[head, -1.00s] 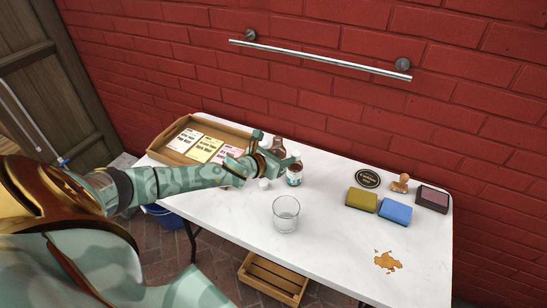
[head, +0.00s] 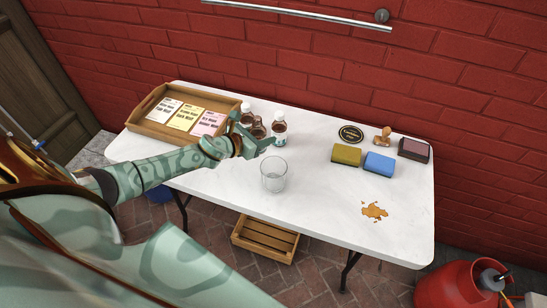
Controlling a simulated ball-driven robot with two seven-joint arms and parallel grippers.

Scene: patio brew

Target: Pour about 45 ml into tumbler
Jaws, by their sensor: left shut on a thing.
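The clear tumbler (head: 273,176) stands upright on the white table, and I cannot make out any liquid in it. My left gripper (head: 252,142) is behind and left of the tumbler, apart from it. It is shut on what looks like a brown bottle (head: 258,129), mostly hidden behind the fingers; no white cap shows on it. A brown bottle with a white cap and pale label (head: 280,129) stands just right of the gripper. Another white-capped bottle (head: 246,115) stands behind it. My right gripper is not in view.
A wooden tray (head: 150,128) with several cards is at the back left. The table (head: 320,205) around the tumbler is clear.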

